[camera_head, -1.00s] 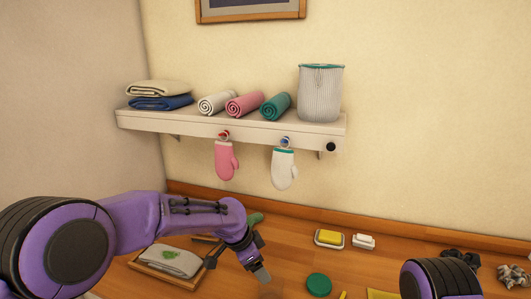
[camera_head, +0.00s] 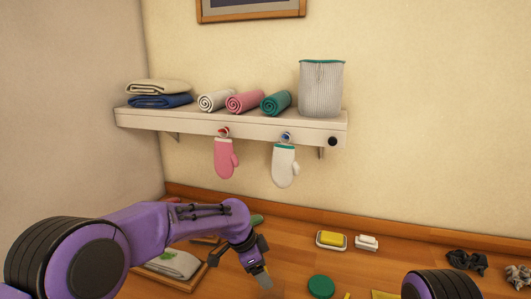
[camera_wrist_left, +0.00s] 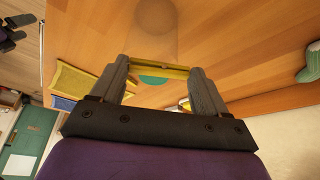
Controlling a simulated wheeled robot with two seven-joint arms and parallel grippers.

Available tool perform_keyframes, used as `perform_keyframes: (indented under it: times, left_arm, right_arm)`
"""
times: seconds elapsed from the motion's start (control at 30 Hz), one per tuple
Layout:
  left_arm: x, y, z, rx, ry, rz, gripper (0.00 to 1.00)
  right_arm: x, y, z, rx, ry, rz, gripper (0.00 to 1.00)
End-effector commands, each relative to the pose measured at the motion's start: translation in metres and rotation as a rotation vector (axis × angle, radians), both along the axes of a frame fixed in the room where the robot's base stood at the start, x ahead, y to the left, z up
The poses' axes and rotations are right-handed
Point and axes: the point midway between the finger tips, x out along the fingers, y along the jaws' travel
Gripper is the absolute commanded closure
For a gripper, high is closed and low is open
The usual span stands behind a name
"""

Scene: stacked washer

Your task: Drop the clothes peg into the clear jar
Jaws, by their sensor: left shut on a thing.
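My left gripper (camera_head: 262,272) is low over the wooden counter in the head view. In the left wrist view my left gripper (camera_wrist_left: 160,72) is shut on a yellow bar-like thing, the clothes peg (camera_wrist_left: 160,68), which spans the gap between the fingertips. A faint see-through round shape, which looks like the clear jar (camera_wrist_left: 155,16), stands past the fingertips at the top of the wrist view. The peg appears apart from it; the height between them is hard to tell. Part of my right arm shows at the bottom of the head view, but its gripper does not.
A green disc (camera_head: 320,286) lies right of the gripper. A yellow sponge in a dish (camera_head: 331,240) and a white block (camera_head: 367,242) lie farther back. A tray with a folded cloth (camera_head: 170,265) is at left. A shelf (camera_head: 240,126) with hanging mitts is above.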

Motion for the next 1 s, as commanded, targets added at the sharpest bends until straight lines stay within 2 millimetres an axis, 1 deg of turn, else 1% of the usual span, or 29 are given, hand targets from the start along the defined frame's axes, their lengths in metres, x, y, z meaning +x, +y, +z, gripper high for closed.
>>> perform_keyframes:
  times: [0.03,0.07,0.1,0.3,0.4,0.47,0.7,0.8,0.9,1.0]
  left_arm:
    - [0.000,0.000,0.000,0.000,0.000,0.000,0.22]
    - [0.000,0.000,0.000,0.000,0.000,0.000,0.12]
    - [0.000,0.000,0.000,0.000,0.000,0.000,0.00]
    - [0.000,0.000,0.000,0.000,0.000,0.000,0.00]
    - [0.000,0.003,0.006,-0.001,-0.002,0.001,0.00]
    - [0.000,0.007,0.016,-0.001,-0.004,0.002,0.00]
    - [-0.006,0.028,0.068,-0.002,-0.003,0.001,0.00]
    - [-0.008,0.034,0.085,-0.001,-0.003,0.000,0.00]
    - [-0.009,0.038,0.094,0.000,0.000,0.000,0.00]
    - [-0.009,0.039,0.098,0.000,0.000,0.000,0.00]
  right_arm:
    - [0.000,0.000,0.001,0.000,0.000,0.000,0.00]
    - [0.000,0.000,0.001,0.000,0.000,0.000,0.00]
    - [0.000,0.000,0.001,0.000,0.000,0.000,0.00]
    - [0.000,0.000,0.000,0.000,0.000,0.000,0.00]
    - [0.000,0.000,-0.003,0.000,0.000,0.000,0.00]
    - [0.000,0.000,-0.007,0.000,0.000,0.000,0.00]
    - [0.000,0.000,-0.020,0.000,0.000,0.000,0.00]
    - [0.000,0.000,-0.022,0.000,0.000,0.000,0.00]
    - [0.000,0.000,-0.023,0.000,0.000,0.000,0.00]
    - [0.000,0.000,-0.023,0.000,0.000,0.000,0.00]
